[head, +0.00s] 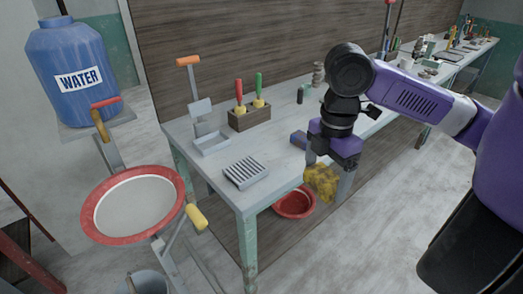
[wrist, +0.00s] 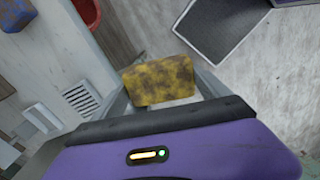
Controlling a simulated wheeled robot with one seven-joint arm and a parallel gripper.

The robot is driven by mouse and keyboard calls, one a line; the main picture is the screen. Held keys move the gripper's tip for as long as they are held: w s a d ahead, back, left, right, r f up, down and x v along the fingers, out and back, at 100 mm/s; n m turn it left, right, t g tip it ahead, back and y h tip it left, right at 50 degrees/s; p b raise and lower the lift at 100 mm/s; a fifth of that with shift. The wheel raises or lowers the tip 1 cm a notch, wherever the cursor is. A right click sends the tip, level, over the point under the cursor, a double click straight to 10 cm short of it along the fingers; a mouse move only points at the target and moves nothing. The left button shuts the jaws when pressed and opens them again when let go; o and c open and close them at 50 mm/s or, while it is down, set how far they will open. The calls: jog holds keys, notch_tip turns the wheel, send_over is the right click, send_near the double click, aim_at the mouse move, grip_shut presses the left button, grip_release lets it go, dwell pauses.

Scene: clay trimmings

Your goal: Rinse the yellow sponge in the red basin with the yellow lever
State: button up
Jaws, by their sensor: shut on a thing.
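My gripper (head: 327,178) is shut on the yellow sponge (head: 321,182) and holds it beside the front edge of the workbench. The sponge is blotched with brown; it also shows between the fingers in the wrist view (wrist: 158,82). The red-rimmed basin (head: 92,231), pale inside, stands at the left in the head view, well apart from my gripper. The yellow lever (head: 196,217) sticks up at the basin's right side on a metal bar.
The workbench (head: 189,149) carries a wooden tool box (head: 249,119), a ridged grey block (head: 246,172) and a small stand. A blue water container (head: 68,55) with a tap (head: 101,122) stands behind the basin. A red bowl (head: 294,203) is low beside the bench.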

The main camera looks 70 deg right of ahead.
jog(key=w+a+f+m, duration=1)
jog(key=w+a+f, duration=1.7)
jog(key=a+f, duration=0.2)
jog(key=shift+w+a, duration=0.35)
jog(key=shift+a, duration=0.1)
